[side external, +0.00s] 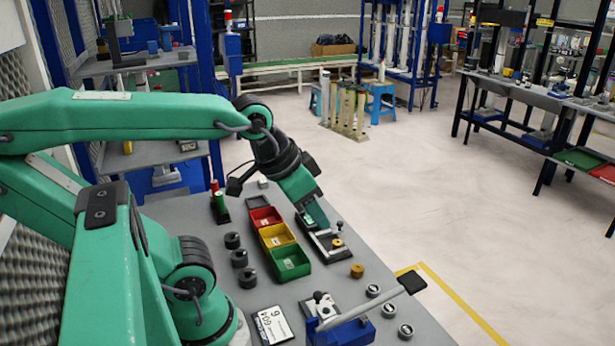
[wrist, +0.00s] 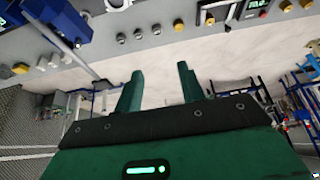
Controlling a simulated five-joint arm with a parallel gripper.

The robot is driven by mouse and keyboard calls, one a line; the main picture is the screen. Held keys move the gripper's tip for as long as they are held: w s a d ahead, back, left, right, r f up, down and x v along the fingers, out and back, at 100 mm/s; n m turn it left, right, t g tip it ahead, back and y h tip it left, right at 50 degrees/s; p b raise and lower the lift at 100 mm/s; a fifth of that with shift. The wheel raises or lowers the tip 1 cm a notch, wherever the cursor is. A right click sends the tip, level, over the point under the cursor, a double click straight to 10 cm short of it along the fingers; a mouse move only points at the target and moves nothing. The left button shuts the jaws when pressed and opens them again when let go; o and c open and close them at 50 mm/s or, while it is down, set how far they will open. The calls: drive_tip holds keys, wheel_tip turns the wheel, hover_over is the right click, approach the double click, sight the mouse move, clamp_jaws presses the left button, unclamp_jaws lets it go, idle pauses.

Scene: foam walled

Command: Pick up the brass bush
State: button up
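The brass bush (side external: 357,270) is a short gold cylinder standing on the grey bench, at the end of a row of grey rings, in the side external view. It also shows near the top of the wrist view (wrist: 179,25). My gripper (side external: 316,224) is above the bench, up and to the left of the bush in the side external view, close to a black fixture. In the wrist view my gripper (wrist: 159,71) has its two green fingers apart with nothing between them. The bush is clear of the fingers.
A black fixture (side external: 327,250) with a brass-coloured piece (side external: 338,243) stands near the bush. Grey rings (side external: 373,290) and a blue vise (side external: 345,333) with a long lever (side external: 372,306) are nearer the camera. Red, yellow and green bins (side external: 290,262) stand to the left.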

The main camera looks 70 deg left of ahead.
drive_tip(key=shift+c, duration=0.5)
drive_tip(key=m+g, duration=0.5)
drive_tip(key=m, duration=1.3)
hover_over(337, 242)
wheel_tip(337, 242, down, 15)
drive_tip(key=shift+s+d+r, duration=0.1)
drive_tip(key=shift+s, duration=0.05)
drive_tip(key=shift+a+f+m+g, duration=0.2)
drive_tip(key=shift+f+m+g, duration=0.1)
drive_tip(key=shift+m, duration=0.1)
drive_tip(key=shift+f, duration=0.1)
drive_tip(key=shift+f, duration=1.2)
drive_tip(key=shift+f, duration=0.1)
